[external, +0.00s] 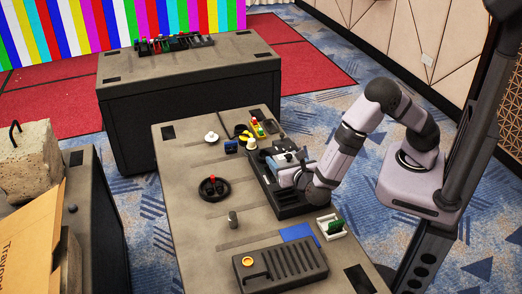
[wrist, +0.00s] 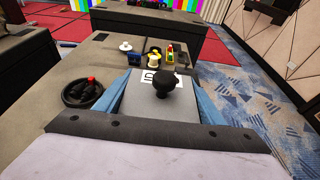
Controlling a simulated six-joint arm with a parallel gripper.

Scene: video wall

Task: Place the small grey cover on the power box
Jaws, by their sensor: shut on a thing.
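The small grey cover (wrist: 140,105), a flat grey plate with a black knob and a white-and-black label, sits between the blue fingers of my gripper (wrist: 163,95) in the wrist view. My gripper is shut on it. In the external view my gripper (external: 287,166) is over a long black box (external: 292,208) on the near table, which looks like the power box. My gripper and wrist hide part of this box. I cannot tell whether the cover touches it.
A black handwheel (external: 213,188) with a red part stands left. A white round piece (external: 211,137), a yellow piece (external: 248,143) and small blocks lie beyond. A grooved black case (external: 284,270), blue sheet (external: 298,232) and white holder with green board (external: 332,227) are nearer.

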